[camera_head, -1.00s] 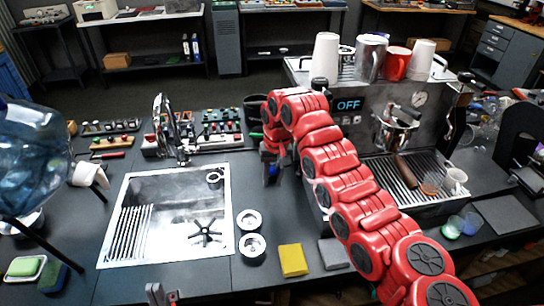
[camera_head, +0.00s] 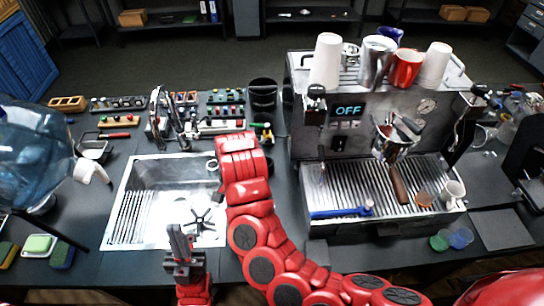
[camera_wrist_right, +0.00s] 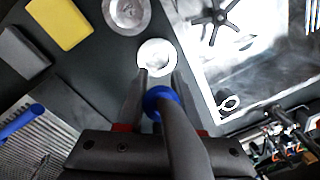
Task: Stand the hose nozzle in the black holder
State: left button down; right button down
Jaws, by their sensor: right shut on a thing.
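My right gripper shows in the right wrist view (camera_wrist_right: 159,76), shut on a dark tool with a blue collar (camera_wrist_right: 159,98), which looks like the hose nozzle. It hangs over the counter beside the sink; whether it touches anything cannot be told. In the head view my red right arm hides this gripper and the nozzle. A round black container (camera_head: 263,95), likely the black holder, stands open-topped behind the arm, at the back of the counter. My left gripper (camera_head: 184,238) is empty, fingers up, in front of the sink, with a narrow gap between its fingers.
Tool racks (camera_head: 225,97) line the back.

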jog(key=shift+s+d, duration=0.1)
jog(key=shift+s, duration=0.15)
